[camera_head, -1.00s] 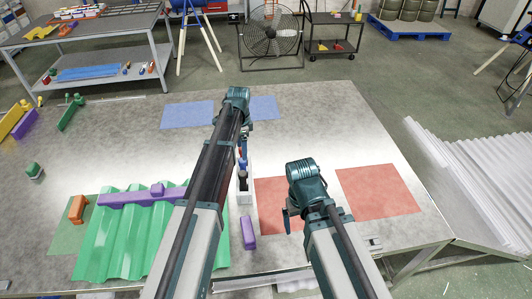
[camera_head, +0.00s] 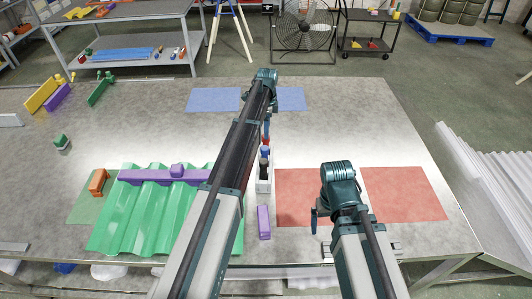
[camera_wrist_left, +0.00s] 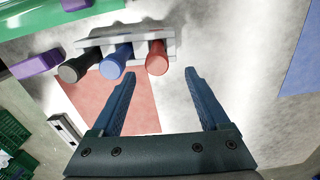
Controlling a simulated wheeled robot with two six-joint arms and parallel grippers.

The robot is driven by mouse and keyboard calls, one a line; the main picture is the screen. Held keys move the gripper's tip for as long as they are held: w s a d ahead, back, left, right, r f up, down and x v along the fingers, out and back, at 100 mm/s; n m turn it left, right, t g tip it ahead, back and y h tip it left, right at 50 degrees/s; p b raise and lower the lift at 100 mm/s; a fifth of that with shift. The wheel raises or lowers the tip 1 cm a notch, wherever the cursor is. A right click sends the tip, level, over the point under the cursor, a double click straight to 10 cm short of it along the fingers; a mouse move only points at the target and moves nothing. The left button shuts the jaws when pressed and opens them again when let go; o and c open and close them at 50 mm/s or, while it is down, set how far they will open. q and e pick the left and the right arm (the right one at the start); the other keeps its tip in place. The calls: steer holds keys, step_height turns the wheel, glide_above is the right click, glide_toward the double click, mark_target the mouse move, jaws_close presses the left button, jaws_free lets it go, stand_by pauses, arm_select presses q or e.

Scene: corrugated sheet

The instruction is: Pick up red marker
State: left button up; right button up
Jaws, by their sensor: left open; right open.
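The red marker (camera_wrist_left: 157,58) stands in a white holder (camera_wrist_left: 97,44), beside the blue marker (camera_wrist_left: 116,62) and the black marker (camera_wrist_left: 77,68). In the left wrist view it lies ahead of my left gripper (camera_wrist_left: 160,74), roughly centred between the open fingertips. I cannot tell whether the fingers touch it. In the head view my left gripper (camera_head: 267,112) is at the far end of the holder (camera_head: 263,186), and the markers are partly hidden by the arm. My right gripper (camera_head: 316,216) is open and empty over the near red mat (camera_head: 294,204).
A green corrugated sheet (camera_head: 140,228) with a purple bar (camera_head: 150,176) on it lies left of the holder. A purple block (camera_head: 264,222) lies just in front of the holder. Blue mats (camera_head: 212,99) lie at the back. The table between is mostly clear.

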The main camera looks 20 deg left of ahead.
mark_target(266, 143)
arm_select(q)
steer(key=shift+f+b, duration=1.15)
steer(key=shift+f, duration=0.6)
arm_select(e)
steer(key=shift+f, duration=1.7)
steer(key=shift+f, duration=0.1)
arm_select(q)
steer(key=f+b, duration=0.5)
steer(key=shift+s+a+f, duration=0.15)
steer(key=shift+s+a, duration=0.05)
arm_select(e)
step_height(266, 143, down, 5)
arm_select(q)
jaws_close()
